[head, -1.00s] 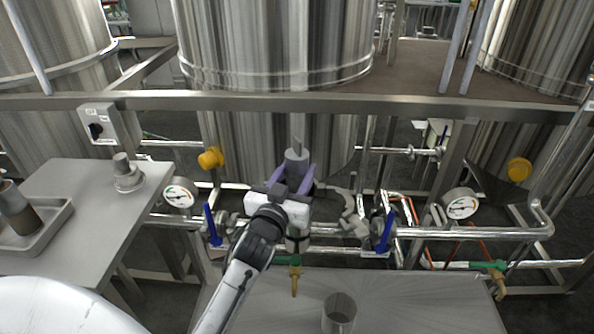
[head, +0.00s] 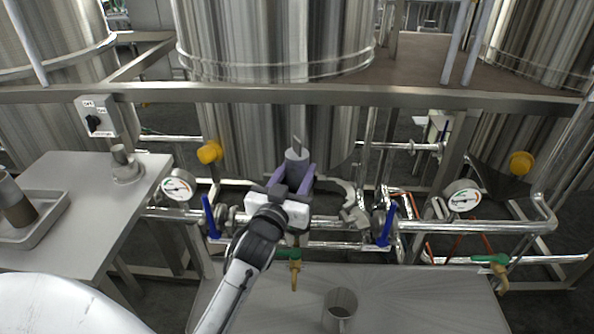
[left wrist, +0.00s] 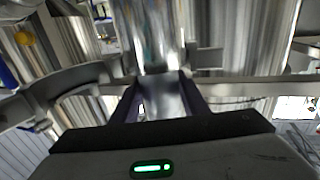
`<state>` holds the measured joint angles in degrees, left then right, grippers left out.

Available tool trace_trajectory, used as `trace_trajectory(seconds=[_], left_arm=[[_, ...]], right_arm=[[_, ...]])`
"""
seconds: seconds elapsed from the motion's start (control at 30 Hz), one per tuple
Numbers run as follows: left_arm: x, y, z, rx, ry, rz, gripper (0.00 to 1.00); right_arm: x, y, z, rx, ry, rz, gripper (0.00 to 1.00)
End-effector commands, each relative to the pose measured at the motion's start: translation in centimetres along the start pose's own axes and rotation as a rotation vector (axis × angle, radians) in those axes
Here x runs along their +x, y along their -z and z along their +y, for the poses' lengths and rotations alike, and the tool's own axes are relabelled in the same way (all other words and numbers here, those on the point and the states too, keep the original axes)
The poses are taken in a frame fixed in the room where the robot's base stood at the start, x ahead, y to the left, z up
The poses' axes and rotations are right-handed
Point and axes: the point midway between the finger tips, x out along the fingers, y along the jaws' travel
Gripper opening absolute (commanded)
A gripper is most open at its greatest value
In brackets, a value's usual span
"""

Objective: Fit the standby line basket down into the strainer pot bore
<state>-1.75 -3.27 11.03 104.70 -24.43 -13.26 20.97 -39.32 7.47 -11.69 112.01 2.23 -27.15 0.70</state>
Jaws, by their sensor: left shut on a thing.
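My left gripper (head: 294,177) is shut on a grey cylindrical basket (head: 297,158) with a thin upright fin on top, between its purple fingers. The basket looks upright in the head view. It shows in the left wrist view (left wrist: 168,92) as a shiny grey body between the dark fingers. The gripper is over the pipe run in front of the middle tank. The strainer pot seems to be under the gripper; its bore is hidden by the gripper and wrist. I cannot tell whether the basket touches it. My right gripper is not in view.
Blue-handled valves (head: 210,216) and (head: 385,226) flank the gripper, with a gauge (head: 177,186) to the left. A grey open clamp-like part (head: 343,189) is close on the right. A metal cup (head: 340,310) stands on the front bench (head: 430,300). A tray (head: 45,232) lies on the left table.

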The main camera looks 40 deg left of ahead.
Motion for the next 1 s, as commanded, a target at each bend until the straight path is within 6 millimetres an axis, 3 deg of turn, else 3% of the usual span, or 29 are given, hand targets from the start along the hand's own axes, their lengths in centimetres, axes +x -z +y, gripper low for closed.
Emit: trace_trajectory(seconds=[0.4,0.43,0.57,0.83,1.0], left_arm=[[0.0,-1.1,0.0,-0.001,0.0,0.0,0.13],[0.0,-1.1,0.0,-0.001,0.0,0.0,0.42],[0.0,-1.2,0.0,-0.001,0.001,-0.004,0.62],[-0.1,-1.5,-0.2,0.0,0.004,-0.012,0.62],[0.0,0.6,-0.2,0.002,0.004,-0.006,0.62]], right_arm=[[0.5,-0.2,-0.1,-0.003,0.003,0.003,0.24],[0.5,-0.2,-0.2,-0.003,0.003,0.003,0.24],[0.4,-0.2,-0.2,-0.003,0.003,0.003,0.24],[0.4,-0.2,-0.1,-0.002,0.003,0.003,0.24],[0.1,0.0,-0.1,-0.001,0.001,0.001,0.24]])
